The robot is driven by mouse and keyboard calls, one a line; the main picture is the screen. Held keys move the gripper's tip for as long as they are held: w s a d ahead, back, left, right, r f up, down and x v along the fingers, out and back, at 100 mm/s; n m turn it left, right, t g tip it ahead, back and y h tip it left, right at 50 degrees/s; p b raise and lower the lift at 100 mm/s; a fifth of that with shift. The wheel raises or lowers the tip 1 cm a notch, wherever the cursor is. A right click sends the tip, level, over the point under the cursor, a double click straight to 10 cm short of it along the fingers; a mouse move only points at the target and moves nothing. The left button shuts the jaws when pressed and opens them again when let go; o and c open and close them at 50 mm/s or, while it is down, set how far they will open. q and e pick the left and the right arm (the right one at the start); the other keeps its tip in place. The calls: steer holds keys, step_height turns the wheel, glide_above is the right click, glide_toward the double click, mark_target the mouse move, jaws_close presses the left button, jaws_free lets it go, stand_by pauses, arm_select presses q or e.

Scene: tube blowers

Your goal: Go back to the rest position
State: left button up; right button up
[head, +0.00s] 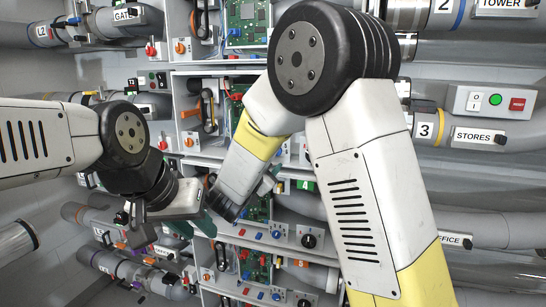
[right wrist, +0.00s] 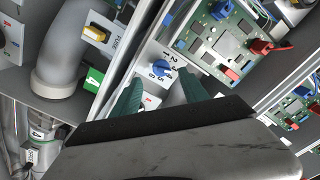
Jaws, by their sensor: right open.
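My left gripper (head: 192,226) is in the head view, low and left of centre, in front of the panel shelves. Its teal fingers look parted, with nothing seen between them. My right arm comes down through the middle of the head view and hides much of the racks; its gripper is mostly hidden behind its own wrist. In the right wrist view my right gripper (right wrist: 163,90) is open and empty. Its two green fingers stand apart before a light panel with a blue rotary knob (right wrist: 160,67).
A rack of circuit boards (head: 247,22) with knobs and switches stands ahead. Large grey pipes run at both sides, with labels such as STORES (head: 479,136). A control box (head: 493,103) with a green button is at right. A grey elbow pipe (right wrist: 62,55) is close by.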

steer(key=shift+v, duration=1.2)
steer(key=shift+w, duration=0.1)
steer(key=s+d+r+n+g+y, duration=0.45)
steer(key=n+y, duration=0.25)
steer(key=y, duration=0.3)
steer(key=s+d+f+n+g, duration=0.2)
steer(key=s+d, duration=0.2)
steer(key=s, duration=0.3)
steer(key=s+d+f+n+g+h, duration=0.1)
steer(key=s+d, duration=0.3)
steer(key=s, duration=0.4)
steer(key=s+d+f+n+g+h, duration=0.1)
steer(key=s+d+f+n+g, duration=0.2)
steer(key=s, duration=0.5)
steer(key=shift+s+d+f, duration=0.25)
steer(key=shift+d, duration=0.4)
steer(key=shift+g, duration=0.25)
